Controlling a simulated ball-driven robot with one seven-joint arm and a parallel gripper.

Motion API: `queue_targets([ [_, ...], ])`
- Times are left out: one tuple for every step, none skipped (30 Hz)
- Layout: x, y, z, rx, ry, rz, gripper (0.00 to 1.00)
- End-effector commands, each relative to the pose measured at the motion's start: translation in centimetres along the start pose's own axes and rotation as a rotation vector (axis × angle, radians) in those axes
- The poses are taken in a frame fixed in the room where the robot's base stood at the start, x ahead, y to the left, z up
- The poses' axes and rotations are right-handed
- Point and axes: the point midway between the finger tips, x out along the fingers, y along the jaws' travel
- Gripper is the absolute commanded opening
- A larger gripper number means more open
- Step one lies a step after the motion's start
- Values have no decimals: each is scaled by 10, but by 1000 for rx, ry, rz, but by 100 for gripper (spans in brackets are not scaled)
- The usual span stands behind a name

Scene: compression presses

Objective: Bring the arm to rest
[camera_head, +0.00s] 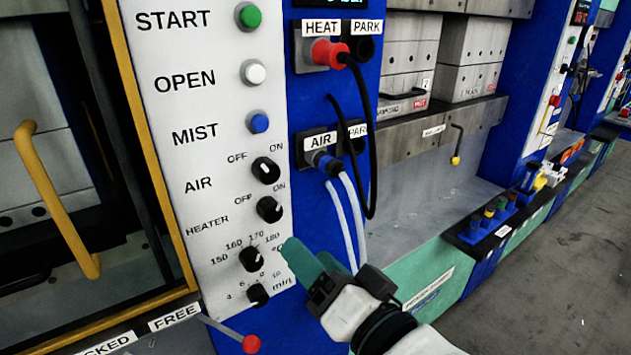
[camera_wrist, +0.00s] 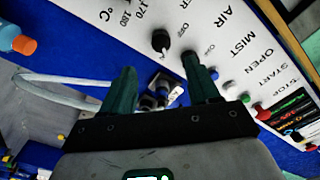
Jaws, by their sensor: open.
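My gripper (camera_head: 308,262) is in front of the press's white control panel (camera_head: 188,110), beside the lower knobs, with green fingers. In the wrist view my gripper (camera_wrist: 160,85) shows its two fingers apart with nothing held between them. The heater knob (camera_head: 270,209) and the temperature knob (camera_head: 251,258) are to the left of the fingers in the head view. The AIR knob (camera_head: 265,170) is above them. I cannot tell whether a fingertip touches the panel.
A yellow door handle (camera_head: 56,200) and a red-knobbed lever (camera_head: 251,343) stand at left. The grey floor (camera_head: 560,280) at right is clear.

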Motion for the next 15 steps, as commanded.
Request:
queue_targets([
  [-2, 8, 2, -9, -8, 22, 60],
  [-4, 16, 4, -18, -16, 42, 60],
  [-7, 30, 8, -33, -32, 79, 60],
  [-11, 42, 12, -49, -48, 112, 60],
  [-15, 56, 16, -65, -67, 151, 60],
  [-24, 77, 23, -89, -98, 210, 60],
  [-31, 95, 28, -109, -126, 258, 60],
  [-40, 113, 35, -129, -157, 307, 60],
  [-53, 136, 43, -154, -199, 373, 60],
  [-64, 153, 50, -172, -234, 421, 60],
  [-76, 169, 56, -187, -270, 467, 60],
  [-93, 190, 65, -206, -319, 526, 60],
  [-106, 204, 72, -218, -358, 569, 60],
  [-120, 218, 79, -229, -398, 612, 60],
  [-140, 236, 89, -241, -455, 667, 60],
])
